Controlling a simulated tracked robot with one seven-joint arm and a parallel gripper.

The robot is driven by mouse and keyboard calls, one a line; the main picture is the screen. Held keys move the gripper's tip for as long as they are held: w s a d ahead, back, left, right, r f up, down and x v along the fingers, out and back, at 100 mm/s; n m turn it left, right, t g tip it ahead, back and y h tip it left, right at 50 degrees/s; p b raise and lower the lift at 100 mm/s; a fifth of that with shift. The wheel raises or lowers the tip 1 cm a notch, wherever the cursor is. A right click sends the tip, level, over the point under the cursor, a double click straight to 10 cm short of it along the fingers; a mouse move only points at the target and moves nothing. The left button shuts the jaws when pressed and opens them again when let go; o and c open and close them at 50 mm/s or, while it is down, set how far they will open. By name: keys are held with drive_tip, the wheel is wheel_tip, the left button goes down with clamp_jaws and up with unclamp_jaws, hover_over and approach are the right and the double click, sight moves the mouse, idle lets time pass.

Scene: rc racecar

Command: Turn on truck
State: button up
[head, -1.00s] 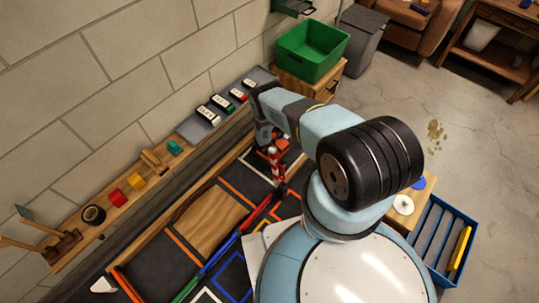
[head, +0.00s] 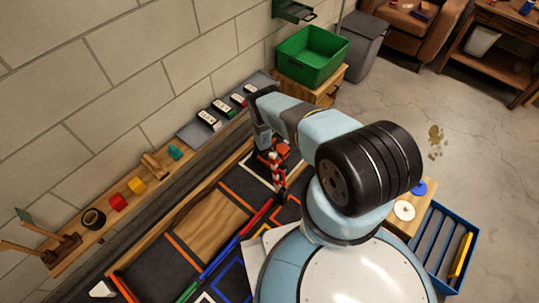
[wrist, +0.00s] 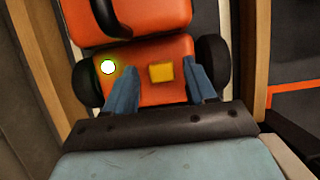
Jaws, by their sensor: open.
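The truck is orange with black wheels and fills the upper wrist view (wrist: 150,20). A yellow square button (wrist: 161,72) sits on its near end. A round white spot (wrist: 108,66) with a green rim and a glow lies left of the button. My gripper (wrist: 162,88) is open, with one blue finger on each side of the button. I cannot tell whether the fingers touch the truck. In the head view the truck (head: 283,147) is partly hidden behind my arm, and my fingertips are not clear there.
A red-and-white striped thing (head: 277,168) stands close to the truck. A shelf along the wall holds black-and-white cases (head: 209,120) and small coloured blocks (head: 137,185). A green bin (head: 312,58) stands at the back. Wooden edges flank the truck in the wrist view.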

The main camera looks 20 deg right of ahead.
drive_tip(key=v, duration=1.3)
drive_tip(key=shift+r, duration=0.1)
idle(0.5)
